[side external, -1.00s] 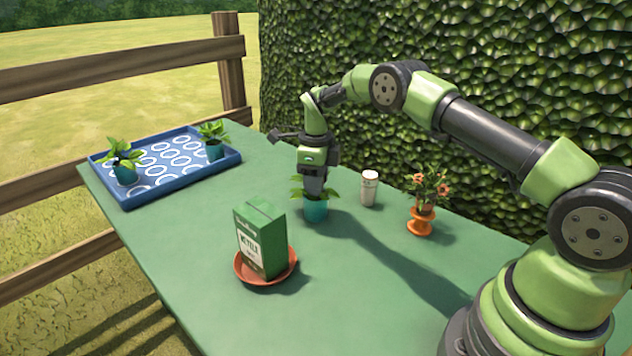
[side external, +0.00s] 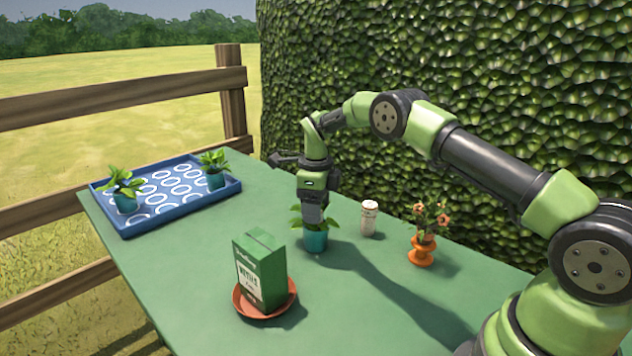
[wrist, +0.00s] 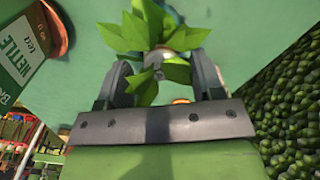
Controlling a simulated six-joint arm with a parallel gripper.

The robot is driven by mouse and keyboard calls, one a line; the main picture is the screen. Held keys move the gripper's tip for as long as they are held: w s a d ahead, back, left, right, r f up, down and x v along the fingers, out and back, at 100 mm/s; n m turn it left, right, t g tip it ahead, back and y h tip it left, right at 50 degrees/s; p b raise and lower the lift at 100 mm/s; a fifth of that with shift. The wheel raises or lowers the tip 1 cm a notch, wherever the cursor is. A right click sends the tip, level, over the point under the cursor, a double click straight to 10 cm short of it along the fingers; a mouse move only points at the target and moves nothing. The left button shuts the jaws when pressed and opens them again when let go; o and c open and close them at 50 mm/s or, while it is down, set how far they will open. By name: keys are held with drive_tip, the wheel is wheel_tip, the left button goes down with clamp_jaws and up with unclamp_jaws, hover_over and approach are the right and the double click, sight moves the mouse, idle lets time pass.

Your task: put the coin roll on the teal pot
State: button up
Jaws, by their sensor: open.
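A white cylinder (side external: 369,218) stands upright on the table right of the gripper; it looks like the coin roll, but its label is too small to read. A teal pot (side external: 316,241) with a green plant stands directly under my gripper (side external: 313,218). In the wrist view, my gripper (wrist: 160,82) is open, with its fingers on either side of the leaves (wrist: 150,35). A small greyish thing (wrist: 188,38) shows among these leaves; I cannot tell what it is. The leaves and gripper hide the pot's top. Two more teal pots, (side external: 125,203) and (side external: 215,180), stand on the tray.
A blue tray (side external: 140,229) with white rings lies at the far left. A green tea box (side external: 262,275) stands on a terracotta saucer (side external: 290,302) in front. An orange pot (side external: 421,251) with a flowering plant stands right of the cylinder. The hedge (side external: 480,110) rises behind.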

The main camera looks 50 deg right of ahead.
drive_tip(key=s+a+r+n+t, duration=0.1)
drive_tip(key=r+n, duration=0.1)
drive_tip(key=r, duration=0.5)
drive_tip(key=s+a+r+n, duration=0.1)
drive_tip(key=s+r+n, duration=0.1)
drive_tip(key=r, duration=0.4)
drive_tip(key=s+a+r+n+t, duration=0.1)
drive_tip(key=a+r+n, duration=0.15)
drive_tip(key=r, duration=0.45)
drive_tip(key=s+a+r+n+t, duration=0.2)
drive_tip(key=s+a+r+n, duration=0.1)
drive_tip(key=s+r+n, duration=0.4)
drive_tip(key=s+a+f+n+t+y, duration=0.1)
drive_tip(key=s+a+f+n, duration=0.1)
drive_tip(key=s+n, duration=0.4)
drive_tip(key=s+a+f+n+t+y, duration=0.1)
drive_tip(key=s+a+f+n+t, duration=0.1)
drive_tip(key=s+n, duration=0.5)
drive_tip(key=s, duration=0.5)
